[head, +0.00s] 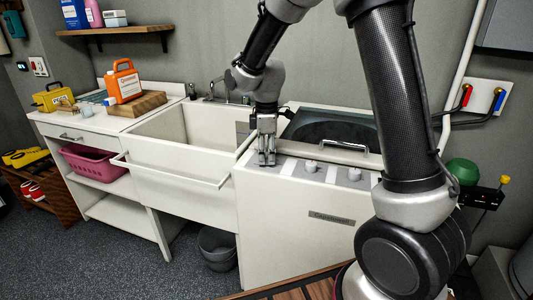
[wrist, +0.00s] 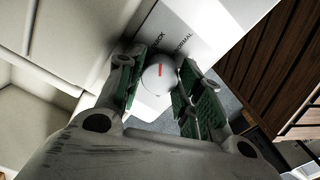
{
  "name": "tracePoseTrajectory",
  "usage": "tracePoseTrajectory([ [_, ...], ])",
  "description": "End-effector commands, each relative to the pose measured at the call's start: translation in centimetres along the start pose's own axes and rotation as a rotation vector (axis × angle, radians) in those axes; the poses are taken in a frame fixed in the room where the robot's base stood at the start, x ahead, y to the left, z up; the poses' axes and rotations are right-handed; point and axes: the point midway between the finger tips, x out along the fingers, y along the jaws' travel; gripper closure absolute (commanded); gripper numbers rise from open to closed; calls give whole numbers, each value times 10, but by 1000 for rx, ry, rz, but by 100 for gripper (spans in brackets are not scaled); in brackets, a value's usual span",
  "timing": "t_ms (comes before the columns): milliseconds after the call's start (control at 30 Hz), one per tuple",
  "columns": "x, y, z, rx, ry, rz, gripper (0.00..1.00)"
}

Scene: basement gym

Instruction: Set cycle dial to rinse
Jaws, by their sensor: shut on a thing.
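The cycle dial (wrist: 158,80) is a round white knob with a red pointer mark, seen between my fingers in the wrist view. The mark points nearly straight up in that picture, towards the printed word QUICK; NORMAL is printed to its right. No rinse label can be read. My gripper (head: 267,159) points down at the left end of the washer's control panel (head: 286,167) in the head view and hides the dial there. Its green-padded fingers (wrist: 163,92) are shut on the dial, one on each side.
Two more white knobs, a middle one (head: 311,166) and a right one (head: 354,175), stand on the panel to the right of my gripper. The washer's dark lid (head: 335,128) with its handle is behind. A utility sink (head: 185,150) with a front rail adjoins at left.

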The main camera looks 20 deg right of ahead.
Motion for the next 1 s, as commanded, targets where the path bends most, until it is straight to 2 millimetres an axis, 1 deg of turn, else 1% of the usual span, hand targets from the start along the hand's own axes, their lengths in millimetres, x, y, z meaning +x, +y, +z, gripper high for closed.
tracePoseTrajectory([
  [1000,-1,0,-1,961,2,2,88],
])
